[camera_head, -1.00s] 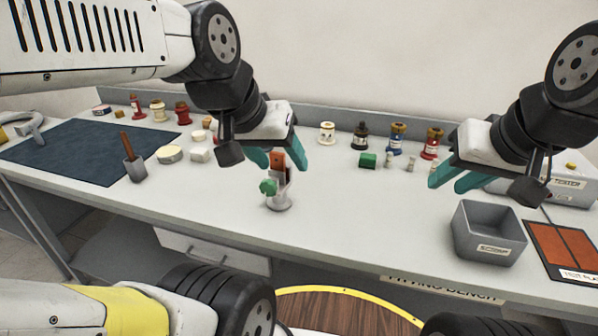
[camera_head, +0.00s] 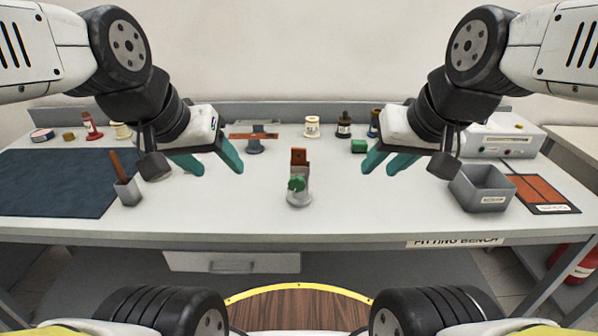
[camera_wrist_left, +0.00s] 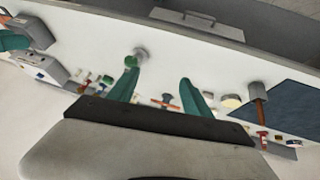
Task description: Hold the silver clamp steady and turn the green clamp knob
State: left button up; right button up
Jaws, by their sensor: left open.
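The silver clamp (camera_head: 299,197) stands upright near the front middle of the bench, with its green knob (camera_head: 297,184) facing me and a copper-brown bar (camera_head: 299,157) rising from it. In the left wrist view the clamp (camera_wrist_left: 140,53) and green knob (camera_wrist_left: 131,61) show at upper middle left, just beyond one fingertip. My left gripper (camera_head: 209,165) is open and empty, left of the clamp and apart from it. My right gripper (camera_head: 389,163) is held to the right of the clamp, its two teal fingers apart with nothing between them.
A grey bin (camera_head: 482,188) and orange panel (camera_head: 545,190) are at right. A dark blue mat (camera_head: 55,180) and grey holder with a brown handle (camera_head: 127,190) are at left. Bushings, a green block (camera_head: 358,146) and a stand with a copper bar (camera_head: 254,138) line the back. Bench around the clamp is clear.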

pick_arm(q)
jog(key=o, duration=0.5)
jog(key=shift+o, duration=0.7)
jog(key=shift+w+d+f, duration=0.15)
jog(key=shift+w, duration=0.1)
jog(key=n+g+h, duration=0.5)
jog(key=n+g, duration=0.2)
jog(key=n, duration=0.2)
send_near(295, 190)
jog(key=s+a+r, duration=0.2)
jog(key=s+a, duration=0.1)
jog(key=s, duration=0.3)
jog(key=w+f+n+h, duration=0.2)
jog(key=w+f+n, duration=0.1)
jog(key=f, duration=0.1)
jog(key=w+f+n+h, duration=0.2)
jog(key=w+f+n, duration=0.1)
jog(key=w, duration=0.1)
jog(key=w+f+n+h, duration=0.3)
jog(key=w+f, duration=0.1)
jog(key=shift+w+a+f+t, duration=0.1)
jog(key=shift+a+f+t, duration=0.25)
jog(key=shift+t, duration=0.05)
jog(key=shift+w+d+f+n, duration=0.1)
jog(key=shift+d+f+n, duration=0.15)
jog(key=shift+d+n, duration=0.1)
jog(key=x, duration=0.9)
jog(key=shift+d+r, duration=0.15)
